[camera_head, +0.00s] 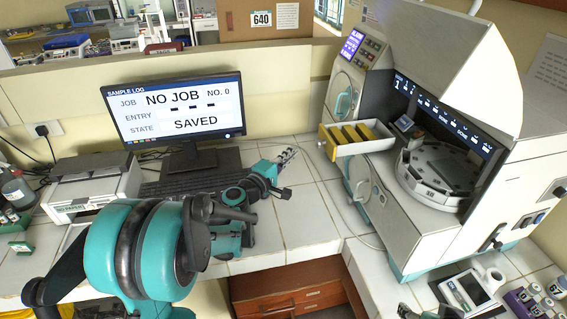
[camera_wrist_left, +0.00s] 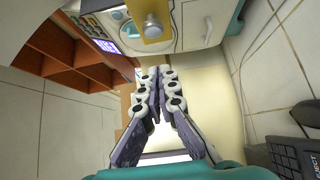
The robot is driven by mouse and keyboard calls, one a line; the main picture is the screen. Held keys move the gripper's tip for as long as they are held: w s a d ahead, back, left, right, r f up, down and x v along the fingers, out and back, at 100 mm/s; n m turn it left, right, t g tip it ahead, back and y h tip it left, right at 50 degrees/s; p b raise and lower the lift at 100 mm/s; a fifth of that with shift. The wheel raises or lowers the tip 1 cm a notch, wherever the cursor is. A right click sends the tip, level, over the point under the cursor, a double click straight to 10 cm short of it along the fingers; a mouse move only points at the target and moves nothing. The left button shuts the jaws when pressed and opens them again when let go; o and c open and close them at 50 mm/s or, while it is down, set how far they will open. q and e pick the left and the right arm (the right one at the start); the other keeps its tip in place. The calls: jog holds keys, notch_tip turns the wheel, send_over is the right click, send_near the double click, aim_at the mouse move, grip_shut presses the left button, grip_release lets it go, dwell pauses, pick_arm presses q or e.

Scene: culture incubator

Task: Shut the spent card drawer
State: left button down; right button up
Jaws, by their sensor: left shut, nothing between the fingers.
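The spent card drawer (camera_head: 362,147) is a white tray with yellow dividers, pulled out from the left side of the incubator (camera_head: 415,235). Its yellow front carries a round knob (camera_head: 321,143). In the left wrist view the yellow front (camera_wrist_left: 168,8) and metal knob (camera_wrist_left: 152,27) show at the top, beyond the fingertips. My left gripper (camera_head: 288,156) is to the left of the drawer front, apart from it, over the counter. In the left wrist view its fingers (camera_wrist_left: 160,74) are together and empty. A grey part at the bottom edge may be my right gripper (camera_head: 432,312), mostly cut off.
A monitor (camera_head: 172,112) and keyboard (camera_head: 190,181) stand behind my left arm, with a printer (camera_head: 92,186) to the left. The tiled counter (camera_head: 310,222) is clear in front of the drawer.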

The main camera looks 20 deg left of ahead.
aim_at(361, 140)
pick_arm(q)
jog(key=w+d+b, duration=0.1)
jog(key=w+d, duration=0.3)
jog(key=w, duration=0.1)
jog(key=shift+d+r, duration=0.1)
jog(key=shift+d, duration=0.05)
jog(key=w+d, duration=0.3)
jog(key=d, duration=0.2)
jog(key=w+d, duration=0.3)
jog(key=d, duration=0.1)
jog(key=w+d, duration=0.3)
jog(key=d, duration=0.2)
jog(key=shift+w+d, duration=0.3)
jog(key=shift+w, duration=0.1)
jog(key=shift+w+d, duration=0.1)
jog(key=shift+d, duration=0.05)
